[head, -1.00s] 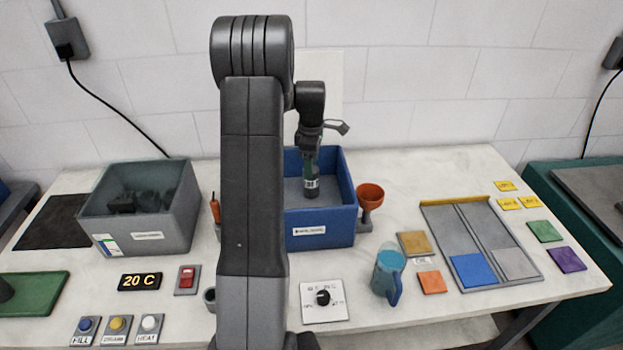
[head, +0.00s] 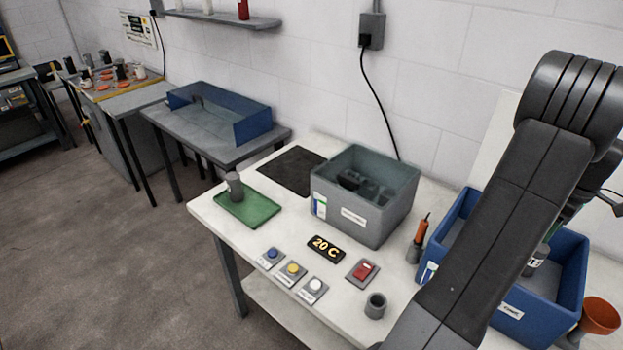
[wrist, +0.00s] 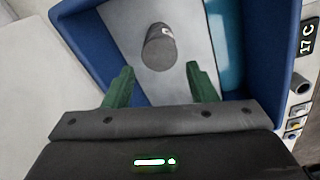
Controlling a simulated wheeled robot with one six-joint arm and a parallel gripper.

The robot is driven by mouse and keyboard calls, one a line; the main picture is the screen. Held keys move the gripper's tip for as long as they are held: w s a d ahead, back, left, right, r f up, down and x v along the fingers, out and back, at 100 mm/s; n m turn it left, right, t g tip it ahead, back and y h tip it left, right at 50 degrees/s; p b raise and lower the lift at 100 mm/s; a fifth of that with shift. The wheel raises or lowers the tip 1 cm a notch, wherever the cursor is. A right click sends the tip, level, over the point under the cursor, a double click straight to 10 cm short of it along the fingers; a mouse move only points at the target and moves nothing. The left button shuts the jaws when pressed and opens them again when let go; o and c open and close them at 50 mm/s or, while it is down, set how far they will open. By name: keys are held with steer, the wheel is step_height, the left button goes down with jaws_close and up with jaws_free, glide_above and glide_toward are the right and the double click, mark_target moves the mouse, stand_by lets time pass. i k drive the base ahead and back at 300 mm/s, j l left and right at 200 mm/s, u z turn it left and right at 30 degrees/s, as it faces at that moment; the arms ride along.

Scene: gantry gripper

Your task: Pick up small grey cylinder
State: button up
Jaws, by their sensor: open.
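A dark grey cylinder (wrist: 160,47) with a small pale label is in the blue bin (wrist: 85,45) in the wrist view. It lies ahead of my gripper (wrist: 156,80), between the lines of the two green fingers, which are apart and empty. In the head view, part of the cylinder (head: 537,260) shows beside my arm, which hides most of the bin (head: 459,218) and my gripper. Another grey cylinder (head: 234,186) stands upright on a green tray (head: 250,213) at the table's left end.
A grey bin (head: 385,225) with dark items stands left of the blue bin. A small grey cup (head: 375,305), an orange-handled tool (head: 422,232), an orange funnel (head: 600,315) and several buttons are nearby.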

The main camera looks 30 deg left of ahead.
mark_target(232, 179)
steer(key=k+u, duration=0.15)
steer(key=k, duration=0.5)
steer(key=l+u, duration=0.1)
steer(key=u, duration=0.4)
steer(key=i+l+u, duration=0.1)
steer(key=u, duration=0.4)
steer(key=l+u, duration=0.2)
steer(key=u, duration=0.25)
steer(key=i+l+u, duration=0.1)
steer(key=i+l, duration=0.2)
steer(key=i, duration=0.15)
steer(key=i+j, duration=0.25)
steer(key=j, duration=0.1)
